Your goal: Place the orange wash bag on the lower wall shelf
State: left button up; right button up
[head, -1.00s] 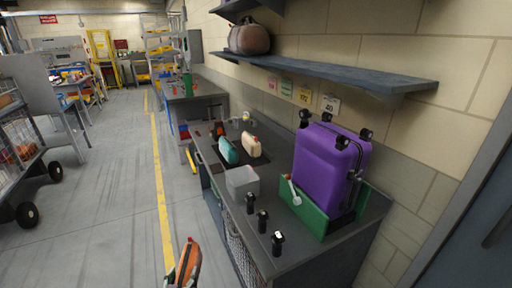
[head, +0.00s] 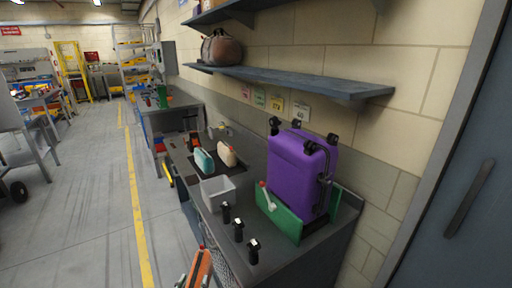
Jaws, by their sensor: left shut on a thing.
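The orange wash bag (head: 201,267) is at the bottom edge of the head view, upright and partly cut off by the frame. My left gripper (head: 186,281) is shut on it, mostly below the picture, in front of the counter. The lower wall shelf (head: 310,83) is a dark plank on the brick wall above the counter. A brown bag (head: 221,48) stands at its far left end; the rest of the shelf is clear. My right gripper is not in view.
The counter (head: 290,265) holds a purple suitcase (head: 298,165) in a green holder (head: 278,217), a grey bin (head: 217,191), several black-handled items, and teal (head: 203,160) and cream (head: 227,154) bags. An upper shelf (head: 240,8) hangs above. Floor at left is open.

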pick_arm(q)
jog(key=shift+r, duration=0.1)
jog(key=shift+r, duration=0.15)
